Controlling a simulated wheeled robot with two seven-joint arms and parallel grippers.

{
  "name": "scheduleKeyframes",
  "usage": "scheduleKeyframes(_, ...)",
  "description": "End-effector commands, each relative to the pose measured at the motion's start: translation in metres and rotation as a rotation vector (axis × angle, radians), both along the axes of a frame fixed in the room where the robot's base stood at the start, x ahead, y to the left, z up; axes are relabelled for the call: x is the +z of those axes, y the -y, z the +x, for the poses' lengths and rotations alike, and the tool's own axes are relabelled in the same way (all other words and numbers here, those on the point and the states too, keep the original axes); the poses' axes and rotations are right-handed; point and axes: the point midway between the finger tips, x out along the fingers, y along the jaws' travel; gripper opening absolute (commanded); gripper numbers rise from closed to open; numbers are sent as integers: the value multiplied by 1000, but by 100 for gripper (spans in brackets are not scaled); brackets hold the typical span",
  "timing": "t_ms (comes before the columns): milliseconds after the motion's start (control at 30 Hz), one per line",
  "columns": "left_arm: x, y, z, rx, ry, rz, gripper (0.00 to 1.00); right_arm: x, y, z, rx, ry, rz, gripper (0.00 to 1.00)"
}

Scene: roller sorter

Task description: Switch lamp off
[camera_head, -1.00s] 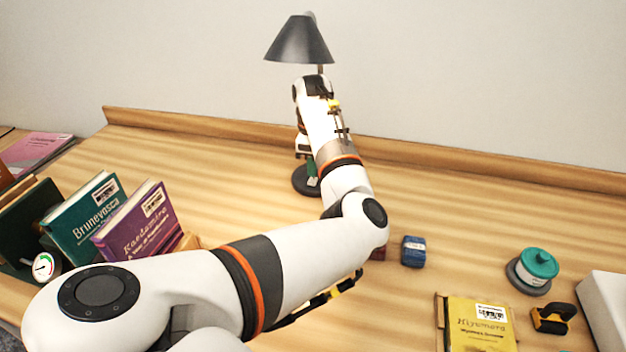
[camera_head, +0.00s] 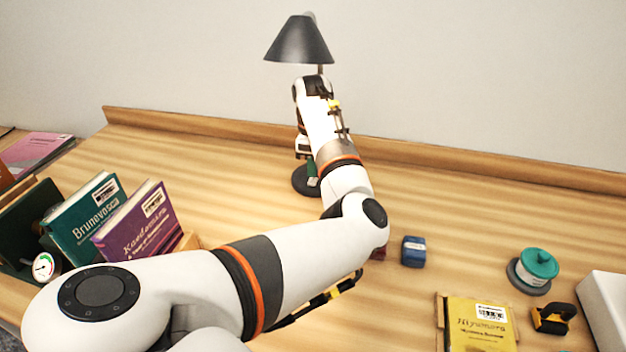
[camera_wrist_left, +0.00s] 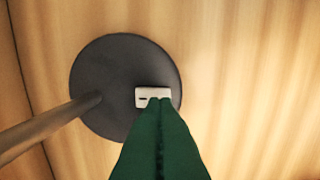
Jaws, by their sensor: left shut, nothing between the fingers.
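The lamp (camera_head: 299,40) has a dark grey cone shade and stands at the back of the desk. Its round dark base (camera_head: 304,188) is partly hidden behind my left arm; the base also fills the middle of the left wrist view (camera_wrist_left: 95,75), with the lamp's pole (camera_wrist_left: 50,128) at its left. A small white switch (camera_wrist_left: 146,94) sits on the base. My left gripper (camera_wrist_left: 160,103) has green fingers, shut and empty, with the tips at the switch's lower edge in the picture. Whether they touch it I cannot tell. In the head view the gripper (camera_head: 312,176) points down at the base.
Books (camera_head: 85,222) lean in a rack at the left. A blue block (camera_head: 413,251), a teal-lidded jar (camera_head: 540,264), a yellow book (camera_head: 479,325) and a black-yellow item (camera_head: 553,318) lie at the right. A wooden ledge (camera_head: 480,166) runs along the wall.

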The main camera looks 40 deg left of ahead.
Motion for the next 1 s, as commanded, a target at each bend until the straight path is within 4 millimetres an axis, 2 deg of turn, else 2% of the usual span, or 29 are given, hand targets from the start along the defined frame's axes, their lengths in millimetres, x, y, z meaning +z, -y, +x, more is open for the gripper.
scheduleKeyframes(1000, -10, 0, 0, -1, 0, -1, 0, -8, -2, 0, -1, 1, 2, 73)
